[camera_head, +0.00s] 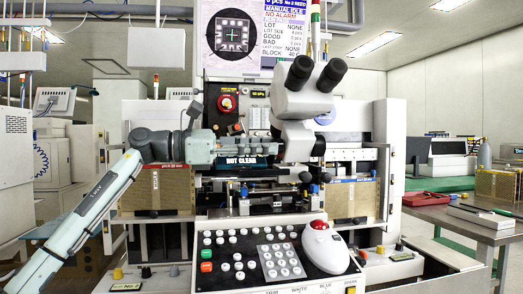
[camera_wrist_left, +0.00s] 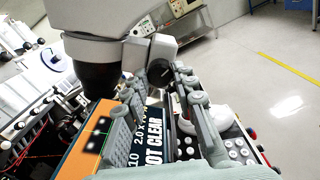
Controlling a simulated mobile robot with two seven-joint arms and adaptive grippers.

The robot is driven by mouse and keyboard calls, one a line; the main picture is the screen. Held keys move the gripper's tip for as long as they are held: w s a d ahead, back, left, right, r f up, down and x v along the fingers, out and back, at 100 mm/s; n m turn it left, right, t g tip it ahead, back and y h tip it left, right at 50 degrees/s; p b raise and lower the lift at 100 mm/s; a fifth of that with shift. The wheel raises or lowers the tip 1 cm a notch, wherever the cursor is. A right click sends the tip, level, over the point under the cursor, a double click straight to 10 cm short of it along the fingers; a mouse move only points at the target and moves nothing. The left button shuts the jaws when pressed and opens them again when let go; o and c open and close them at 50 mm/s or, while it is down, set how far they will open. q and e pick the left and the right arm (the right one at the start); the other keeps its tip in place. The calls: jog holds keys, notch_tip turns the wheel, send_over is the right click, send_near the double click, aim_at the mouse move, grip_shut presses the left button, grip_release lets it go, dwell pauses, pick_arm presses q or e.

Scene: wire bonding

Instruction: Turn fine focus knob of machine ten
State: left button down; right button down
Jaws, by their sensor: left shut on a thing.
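The bonding machine (camera_head: 345,117) stands in the middle of the head view with a grey binocular microscope (camera_head: 300,100) on it. My left gripper (camera_head: 272,147) reaches in from the left, level with the lower part of the microscope. In the left wrist view my left gripper (camera_wrist_left: 152,82) has its two ribbed fingers around a dark round knob (camera_wrist_left: 160,72) beside the microscope body (camera_wrist_left: 100,20); this appears to be the fine focus knob. The fingers are shut on it. In the head view that knob cannot be made out clearly behind the fingers. My right gripper is not in view.
A button console (camera_head: 210,278) with a red-topped white mouse-like control (camera_head: 322,248) sits in front. A cardboard-coloured box (camera_head: 157,190) is below my left wrist. A bench (camera_head: 480,228) stands at right.

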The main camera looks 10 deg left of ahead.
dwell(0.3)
pick_arm(q)
jog(key=c, duration=1.5)
grip_release()
jog(key=shift+a, duration=0.15)
jog(key=v, duration=1.1)
jog(key=shift+s+a, duration=0.2)
jog(key=shift+a, duration=0.15)
jog(key=shift+o, duration=0.4)
